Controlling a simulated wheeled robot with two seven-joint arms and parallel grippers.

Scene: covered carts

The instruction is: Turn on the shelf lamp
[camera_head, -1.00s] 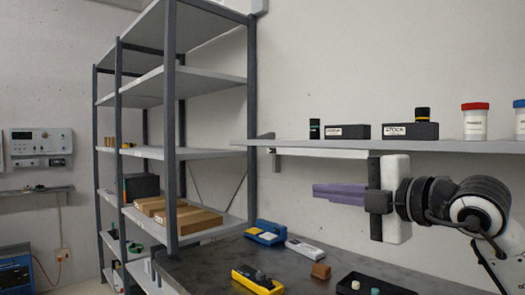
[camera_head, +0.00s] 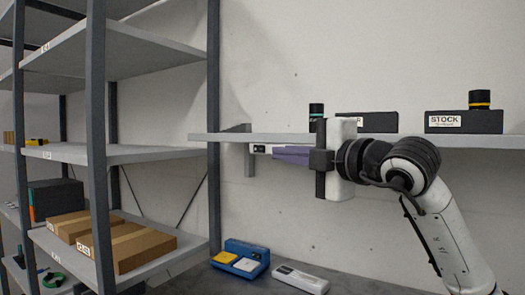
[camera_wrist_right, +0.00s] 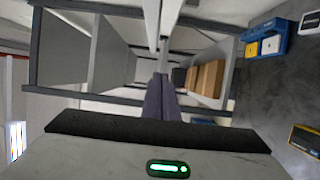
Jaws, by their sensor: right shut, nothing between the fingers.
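The shelf lamp (camera_head: 260,149) is a slim white bar fixed under the wall shelf (camera_head: 225,137). Its left end, with a small dark patch, shows just left of my right gripper (camera_head: 276,152); the rest is hidden behind the fingers and wrist. I see no clear glow from it. My right gripper is shut and empty, its purple fingers pointing left along the lamp. Their tips overlap the lamp in the head view; whether they touch it I cannot tell. In the right wrist view the closed fingers (camera_wrist_right: 161,98) point up the picture. My left gripper is out of view.
Black stock boxes (camera_head: 464,121) and a dark jar (camera_head: 316,113) stand on the wall shelf above my right arm. A metal rack (camera_head: 100,150) with cardboard boxes (camera_head: 140,250) is at left. A blue case (camera_head: 240,258) and a white device (camera_head: 300,279) lie on the bench below.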

